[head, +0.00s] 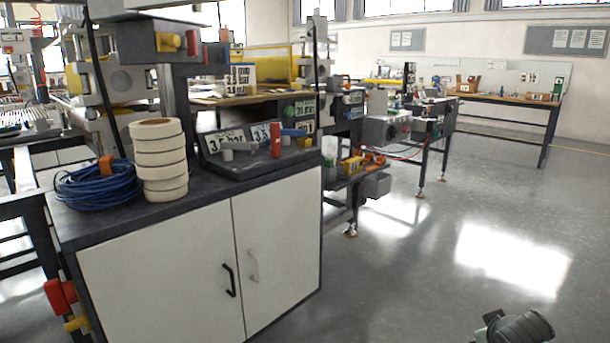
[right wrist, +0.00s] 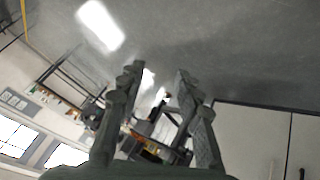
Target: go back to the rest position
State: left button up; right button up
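My right gripper (right wrist: 158,73) shows in the right wrist view with its two dark fingers spread apart and nothing between them. It is in free air, with the grey floor and the white cabinet beyond it. In the head view a grey piece of my arm shows at the bottom right edge, over bare floor. My left gripper is not in view.
A white cabinet (head: 160,275) with a dark top stands at the left. A stack of tape rolls (head: 159,160), a blue cable coil (head: 98,187) and a display tray (head: 262,163) are on it. Benches stand behind. The floor (head: 450,240) at right is clear.

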jog(key=s+d+f+n+g+h, duration=0.1)
jog(key=s+d+f+n+g, duration=0.15)
jog(key=s+f, duration=0.8)
jog(key=s+d+f+n+g, duration=0.1)
jog(key=s+d+f, duration=0.3)
jog(key=s+f, duration=0.65)
jog(key=s+a+f+m+y, duration=0.1)
jog(key=s+a, duration=0.1)
jog(key=a, duration=0.7)
jog(key=s+a+f+m+y, duration=0.1)
jog(key=s+a+m+y, duration=0.1)
jog(key=a, duration=0.7)
jog(key=shift+g+y, duration=0.3)
jog(key=shift+g, duration=0.05)
jog(key=shift+s, duration=0.15)
jog(key=shift+a, duration=0.1)
